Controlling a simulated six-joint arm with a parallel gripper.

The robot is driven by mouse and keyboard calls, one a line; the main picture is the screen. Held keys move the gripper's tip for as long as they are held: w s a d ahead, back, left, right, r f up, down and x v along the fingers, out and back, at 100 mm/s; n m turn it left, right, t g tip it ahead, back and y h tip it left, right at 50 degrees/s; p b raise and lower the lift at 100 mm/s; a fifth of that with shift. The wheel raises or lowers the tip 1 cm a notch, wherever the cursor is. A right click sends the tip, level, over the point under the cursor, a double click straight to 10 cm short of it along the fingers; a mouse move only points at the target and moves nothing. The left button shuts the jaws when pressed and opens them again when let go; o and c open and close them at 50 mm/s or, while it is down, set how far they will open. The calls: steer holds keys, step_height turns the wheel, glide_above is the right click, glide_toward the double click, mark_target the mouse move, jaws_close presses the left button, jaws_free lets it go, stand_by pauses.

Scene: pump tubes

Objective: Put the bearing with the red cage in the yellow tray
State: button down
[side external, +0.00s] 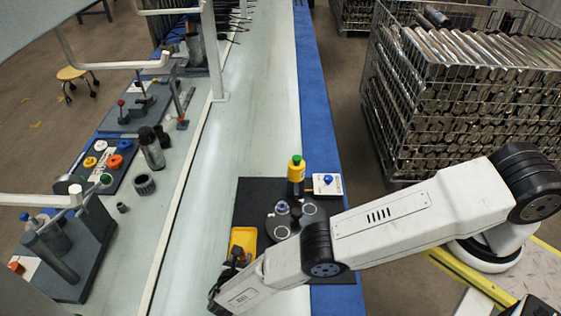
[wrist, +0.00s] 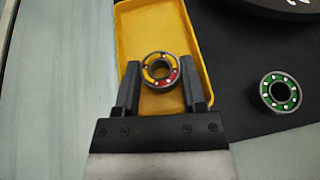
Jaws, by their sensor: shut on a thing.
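The bearing with red on its cage (wrist: 160,70) sits between my two fingertips in the wrist view; its face shows red at the lower right and yellow at the left. My gripper (wrist: 160,76) is shut on it, one finger on each side. Both are over the yellow tray (wrist: 155,22); I cannot tell whether the bearing touches the tray floor. In the side view, my gripper (side external: 236,258) is at the tray (side external: 243,236), and the bearing is not discernible there.
A bearing with a green cage (wrist: 280,92) lies on the black mat (wrist: 245,65), right of the tray. A dark round fixture (side external: 295,219), a yellow bottle with a green cap (side external: 296,177) and a white box with a blue knob (side external: 327,184) stand farther back. The pale conveyor is clear to the left.

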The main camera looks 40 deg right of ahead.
steer(key=shift+c, duration=0.8)
jaws_free()
steer(key=shift+w+r, duration=0.1)
steer(key=shift+r, duration=0.1)
steer(key=v, duration=1.2)
steer(key=shift+f, duration=0.15)
